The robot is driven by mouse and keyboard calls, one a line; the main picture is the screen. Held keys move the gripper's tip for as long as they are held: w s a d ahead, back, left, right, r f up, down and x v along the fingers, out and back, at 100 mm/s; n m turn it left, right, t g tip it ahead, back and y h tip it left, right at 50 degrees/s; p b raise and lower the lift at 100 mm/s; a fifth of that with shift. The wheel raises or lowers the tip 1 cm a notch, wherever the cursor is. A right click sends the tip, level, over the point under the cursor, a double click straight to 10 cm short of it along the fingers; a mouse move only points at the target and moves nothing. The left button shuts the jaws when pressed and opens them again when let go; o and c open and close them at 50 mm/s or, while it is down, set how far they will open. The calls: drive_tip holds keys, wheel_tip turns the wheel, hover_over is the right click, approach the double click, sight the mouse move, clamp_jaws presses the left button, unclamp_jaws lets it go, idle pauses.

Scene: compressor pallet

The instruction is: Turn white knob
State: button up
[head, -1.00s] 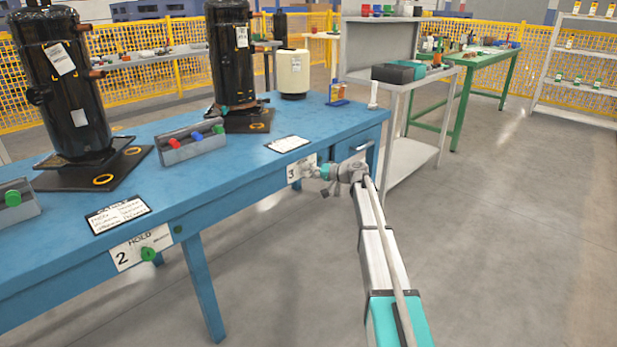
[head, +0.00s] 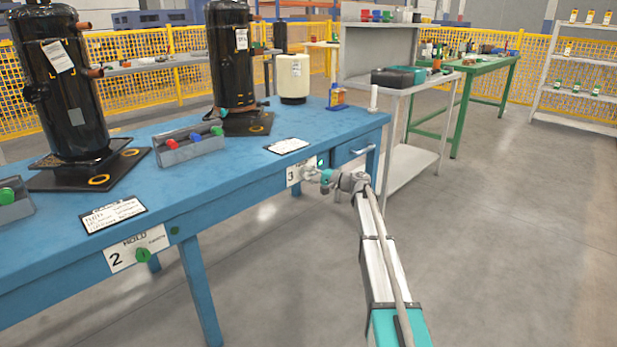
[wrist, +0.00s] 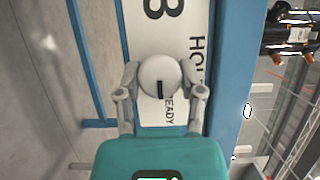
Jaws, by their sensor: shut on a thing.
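The white knob (wrist: 158,76) sits on a white plate (wrist: 145,20) marked 3, with HOLD and READY lettering, in the wrist view. Its dark mark lies along the picture's vertical, close to the READY lettering. My gripper (wrist: 160,85) has one finger on each side of the knob and is shut on it. In the head view my gripper (head: 313,175) is at the plate marked 3 (head: 293,174) on the blue table's front, and it hides the knob there. A small green light (head: 320,162) shows beside that plate.
The blue table (head: 235,165) carries black compressors (head: 62,85), trays and a cream tank (head: 293,78). A grey shelf cart (head: 410,160) stands just behind my gripper. The floor at right is clear.

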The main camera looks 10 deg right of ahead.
drive_tip(key=o, duration=1.2)
drive_tip(key=shift+c, duration=0.2)
drive_tip(key=shift+d, duration=0.1)
drive_tip(key=v, duration=1.2)
drive_tip(key=shift+f, duration=0.1)
